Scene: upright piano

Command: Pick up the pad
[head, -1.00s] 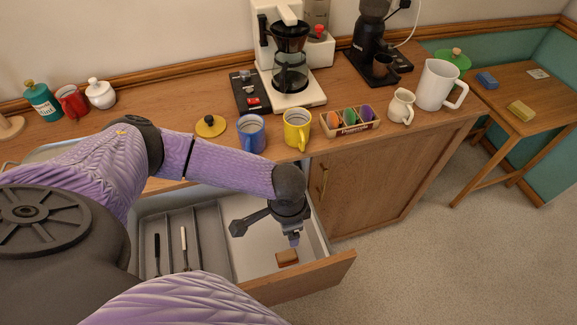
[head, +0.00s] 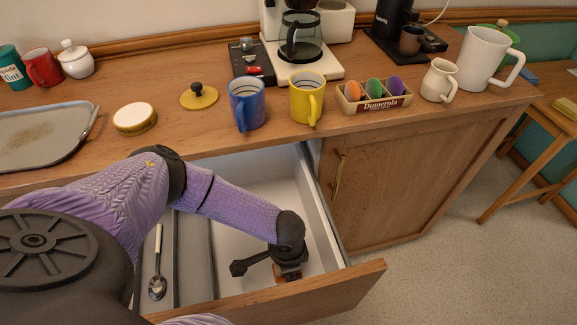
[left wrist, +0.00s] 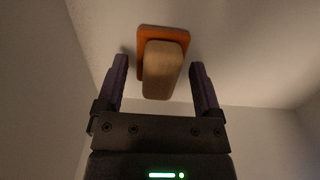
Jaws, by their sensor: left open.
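The pad, with an orange base and a tan wooden grip, lies in the right section of the open drawer. In the left wrist view its wooden grip (left wrist: 163,72) and orange base (left wrist: 148,36) show clearly. In the head view the pad (head: 284,277) is mostly hidden under my left gripper (head: 288,268). In the left wrist view my left gripper (left wrist: 159,66) is open, with one finger on each side of the wooden grip and gaps showing between. My right gripper is not in view.
The drawer front (head: 330,284) and its white side wall (head: 325,205) stand close to the gripper. A grey divider (head: 195,255) and a spoon (head: 157,280) lie to the left. On the counter above stand a blue mug (head: 246,106) and a yellow mug (head: 306,100).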

